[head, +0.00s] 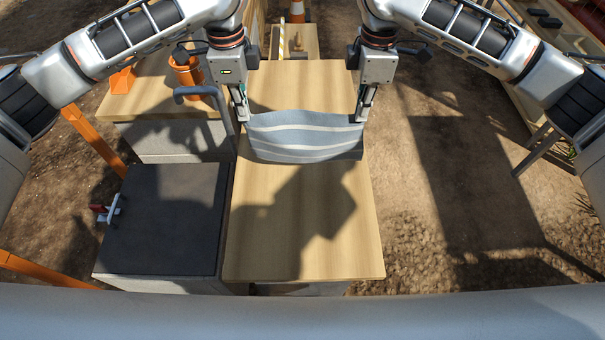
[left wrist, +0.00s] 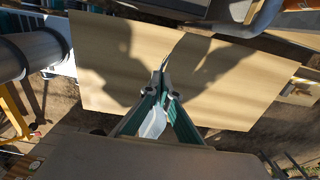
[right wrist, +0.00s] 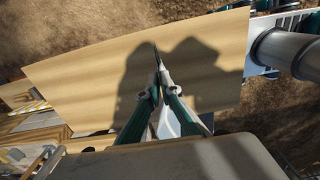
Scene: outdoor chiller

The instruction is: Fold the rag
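The rag (head: 305,138) is light grey-blue with pale stripes. In the head view it hangs stretched between my two grippers, above the far half of the wooden table (head: 300,240). My left gripper (head: 243,117) is shut on the rag's upper left corner. My right gripper (head: 361,116) is shut on its upper right corner. In the left wrist view the left fingertips (left wrist: 163,75) are together, with a pale piece of rag (left wrist: 153,124) between the fingers. The right wrist view shows the right fingertips (right wrist: 157,55) together and a pale piece of rag (right wrist: 168,124) behind them.
A dark-topped box (head: 165,220) with a red-handled valve (head: 98,208) stands left of the table. A grey bent pipe (head: 205,92) rises near the left gripper. The near tabletop is bare, with shadows.

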